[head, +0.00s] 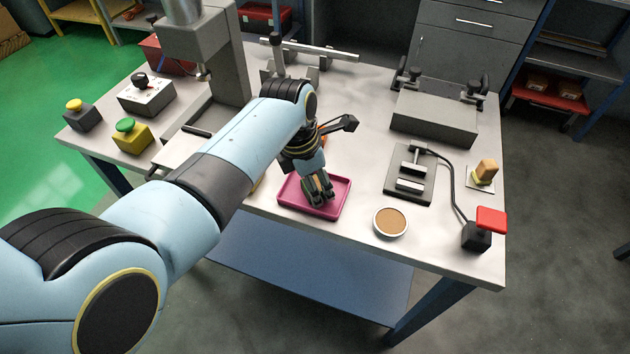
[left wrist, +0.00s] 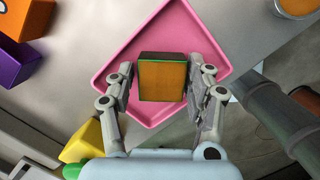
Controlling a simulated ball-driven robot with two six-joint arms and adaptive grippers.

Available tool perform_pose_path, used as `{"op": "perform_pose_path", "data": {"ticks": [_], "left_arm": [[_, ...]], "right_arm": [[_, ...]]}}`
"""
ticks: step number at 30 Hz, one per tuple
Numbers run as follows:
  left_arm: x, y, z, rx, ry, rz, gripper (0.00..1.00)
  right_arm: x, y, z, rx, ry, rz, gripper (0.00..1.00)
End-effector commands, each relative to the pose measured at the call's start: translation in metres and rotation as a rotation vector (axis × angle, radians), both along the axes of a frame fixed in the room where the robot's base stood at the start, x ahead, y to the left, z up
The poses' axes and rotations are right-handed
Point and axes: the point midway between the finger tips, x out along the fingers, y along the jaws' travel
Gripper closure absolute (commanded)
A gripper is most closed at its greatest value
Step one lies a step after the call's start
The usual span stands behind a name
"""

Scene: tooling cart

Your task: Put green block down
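The green block (left wrist: 162,80) shows in the left wrist view with an orange face toward the camera and green edges. My left gripper (left wrist: 163,82) has one finger on each side of it and appears shut on it. In the head view my left gripper (head: 318,195) points down over the pink tray (head: 335,207), with only a sliver of the green block (head: 308,186) showing. The tray also fills the middle of the left wrist view (left wrist: 150,25). Whether the block touches the tray floor is hard to tell. My right gripper is not in view.
A round brown-topped dish (head: 390,222) stands right of the tray, near the table's front edge. A dark fixture plate (head: 421,165) and a red-topped switch (head: 490,219) are farther right. An orange piece (left wrist: 22,20) and a purple piece (left wrist: 14,62) lie beside the tray.

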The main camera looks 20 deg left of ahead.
Motion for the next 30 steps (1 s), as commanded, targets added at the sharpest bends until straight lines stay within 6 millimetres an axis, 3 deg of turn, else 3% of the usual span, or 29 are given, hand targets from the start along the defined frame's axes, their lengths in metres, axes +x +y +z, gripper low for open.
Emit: {"op": "perform_pose_path", "data": {"ticks": [8, 11, 21, 30], "left_arm": [[0.0, 0.0, 0.006, 0.0, -0.001, 0.0, 0.47], [-0.001, 0.002, 0.02, -0.001, -0.003, 0.0, 0.47], [-0.012, 0.013, 0.093, -0.001, -0.003, 0.0, 0.47], [-0.016, 0.017, 0.12, 0.0, 0.0, 0.0, 0.47]], "right_arm": [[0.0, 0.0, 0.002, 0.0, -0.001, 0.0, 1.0], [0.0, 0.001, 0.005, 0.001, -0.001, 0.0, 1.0], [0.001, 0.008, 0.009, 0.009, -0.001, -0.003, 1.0], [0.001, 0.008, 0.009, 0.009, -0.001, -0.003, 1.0]]}}
